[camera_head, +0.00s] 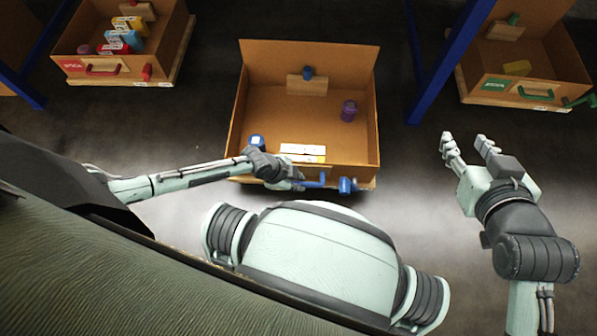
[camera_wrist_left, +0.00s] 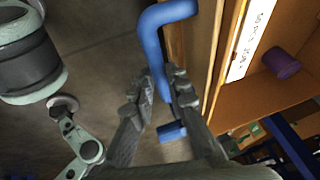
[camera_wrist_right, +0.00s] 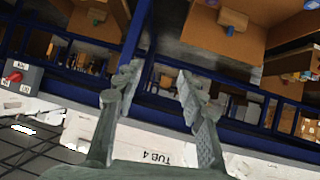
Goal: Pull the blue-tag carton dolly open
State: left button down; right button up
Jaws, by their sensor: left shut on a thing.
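The blue-tag carton dolly (camera_head: 304,55) is an open cardboard box in the middle of the head view, standing out on the floor in front of me. Its blue handle (camera_head: 317,181) is on the near wall. It also shows in the left wrist view (camera_wrist_left: 152,30). My left gripper (camera_head: 296,182) is at the handle, with its fingers (camera_wrist_left: 162,98) closed around the handle's bar. My right gripper (camera_head: 469,141) is open and empty, to the right of the dolly in the air.
Inside the dolly are a purple cylinder (camera_head: 348,111), a blue-topped item (camera_head: 256,142) and white-labelled pieces (camera_head: 303,149). A red-tag carton (camera_head: 120,70) is at upper left, a green-tag carton (camera_head: 520,89) at upper right. Blue posts (camera_head: 440,70) stand between cartons.

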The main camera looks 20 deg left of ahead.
pick_arm(q)
jog(key=shift+s+d, duration=0.2)
jog(key=shift+s, duration=0.75)
pick_arm(e)
jog(key=shift+s+d+f+g+h, duration=0.4)
jog(key=shift+s+d+f+g, duration=0.3)
jog(key=shift+s+d+f, duration=0.35)
pick_arm(q)
jog(key=c, duration=1.5)
grip_release()
jog(key=shift+w, duration=0.1)
pick_arm(e)
jog(key=shift+r, duration=0.1)
pick_arm(q)
jog(key=v, duration=1.2)
